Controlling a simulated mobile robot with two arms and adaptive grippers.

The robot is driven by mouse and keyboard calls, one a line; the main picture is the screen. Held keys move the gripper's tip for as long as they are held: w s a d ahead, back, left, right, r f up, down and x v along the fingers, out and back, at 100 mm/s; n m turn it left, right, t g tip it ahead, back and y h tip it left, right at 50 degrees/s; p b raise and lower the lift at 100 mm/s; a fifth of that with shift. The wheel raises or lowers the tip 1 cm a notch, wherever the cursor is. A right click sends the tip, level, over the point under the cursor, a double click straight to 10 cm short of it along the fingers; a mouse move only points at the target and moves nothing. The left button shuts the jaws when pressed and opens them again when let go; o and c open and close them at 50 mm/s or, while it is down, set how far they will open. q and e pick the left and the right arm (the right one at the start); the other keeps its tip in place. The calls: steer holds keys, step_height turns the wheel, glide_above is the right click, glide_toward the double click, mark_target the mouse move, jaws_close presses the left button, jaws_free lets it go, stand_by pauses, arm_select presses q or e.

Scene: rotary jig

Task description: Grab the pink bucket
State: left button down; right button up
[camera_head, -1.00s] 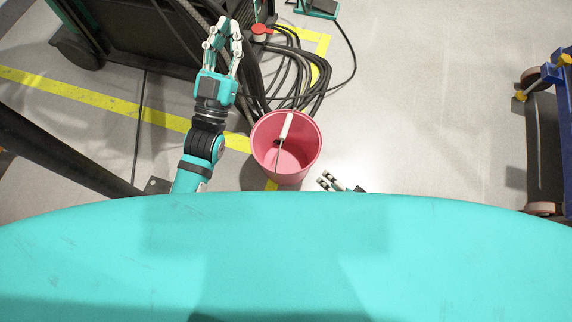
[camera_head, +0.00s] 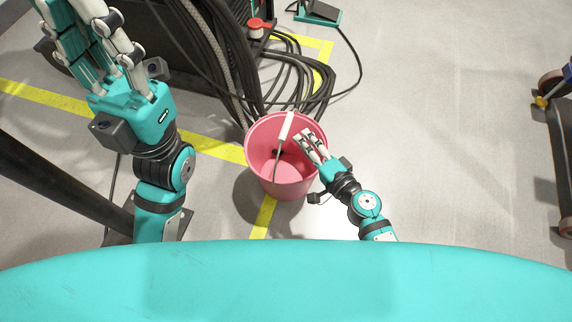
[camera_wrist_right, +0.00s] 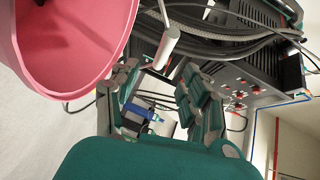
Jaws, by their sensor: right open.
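The pink bucket (camera_head: 290,180) stands upright on the floor in the middle of the head view. Its pink rim also fills the upper left of the right wrist view (camera_wrist_right: 75,45). Its handle, a thin wire with a white grip (camera_head: 287,125), also shows in the right wrist view (camera_wrist_right: 168,46). My right gripper (camera_head: 308,140) is open over the bucket's right rim, just right of the white grip. In the right wrist view the grip appears beyond and between the open fingers (camera_wrist_right: 163,85); contact cannot be told. My left gripper (camera_head: 88,35) is raised at the upper left, its tips partly cut off.
Black cables (camera_head: 295,75) lie close behind the bucket, beside a dark machine (camera_head: 185,35). A green foot pedal (camera_head: 318,13) lies farther back. A wheeled cart (camera_head: 560,150) stands at the right edge. The floor right of the bucket is clear.

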mark_target(287, 123)
steer(key=shift+x, duration=4.45)
steer(key=shift+s+a+r, duration=0.15)
steer(key=shift+r, duration=0.05)
steer(key=shift+c, duration=0.3)
jaws_close()
